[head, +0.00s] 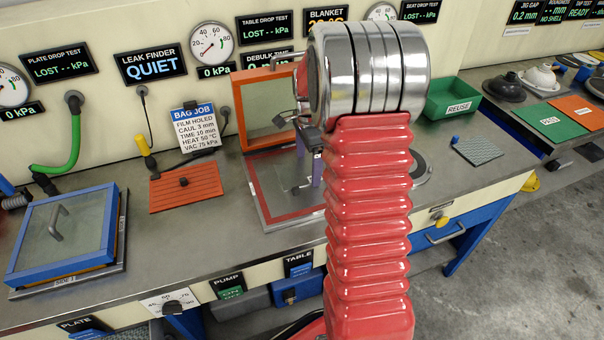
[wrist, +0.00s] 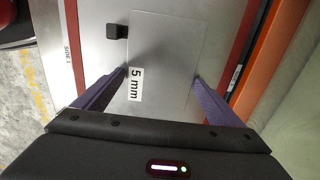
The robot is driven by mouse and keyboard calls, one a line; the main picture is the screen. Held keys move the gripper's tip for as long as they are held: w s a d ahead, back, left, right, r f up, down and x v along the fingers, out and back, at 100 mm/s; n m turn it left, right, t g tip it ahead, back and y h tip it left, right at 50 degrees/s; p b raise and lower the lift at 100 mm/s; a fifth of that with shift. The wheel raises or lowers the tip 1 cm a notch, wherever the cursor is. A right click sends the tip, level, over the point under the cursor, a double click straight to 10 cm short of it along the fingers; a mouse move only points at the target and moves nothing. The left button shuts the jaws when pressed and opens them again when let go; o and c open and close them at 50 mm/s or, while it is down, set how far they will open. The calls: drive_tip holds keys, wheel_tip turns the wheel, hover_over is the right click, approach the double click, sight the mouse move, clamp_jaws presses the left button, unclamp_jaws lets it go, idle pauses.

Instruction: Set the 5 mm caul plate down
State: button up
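The 5 mm caul plate (wrist: 168,45) is a pale grey rectangle with a white "5 mm" label, seen in the wrist view. My gripper (wrist: 161,74) has its two purple fingertips against the plate's left and right edges, with the plate between them. In the head view my gripper (head: 308,165) points down over the red-bordered press table (head: 270,217), mostly hidden behind my arm. The plate lies over the grey area inside the red border. I cannot tell whether it touches the surface or is slightly above it.
A small black block (wrist: 117,31) is beside the plate's left edge. The open orange-framed lid (head: 268,72) stands behind the table. A blue-framed press (head: 62,235) is at left, an orange mat (head: 184,187) between, and a green REUSE bin (head: 452,97) at right.

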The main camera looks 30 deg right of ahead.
sight(308, 169)
drive_tip(key=c, duration=0.9)
drive_tip(key=shift+r, duration=0.1)
drive_tip(key=shift+r, duration=1.65)
drive_tip(key=s+a, duration=0.1)
drive_tip(key=s, duration=0.4)
drive_tip(key=s+a, duration=0.2)
drive_tip(key=s, duration=0.4)
drive_tip(key=s+a, duration=0.1)
drive_tip(key=s, duration=0.5)
drive_tip(key=shift+s+a, duration=0.2)
drive_tip(key=shift+a, duration=0.05)
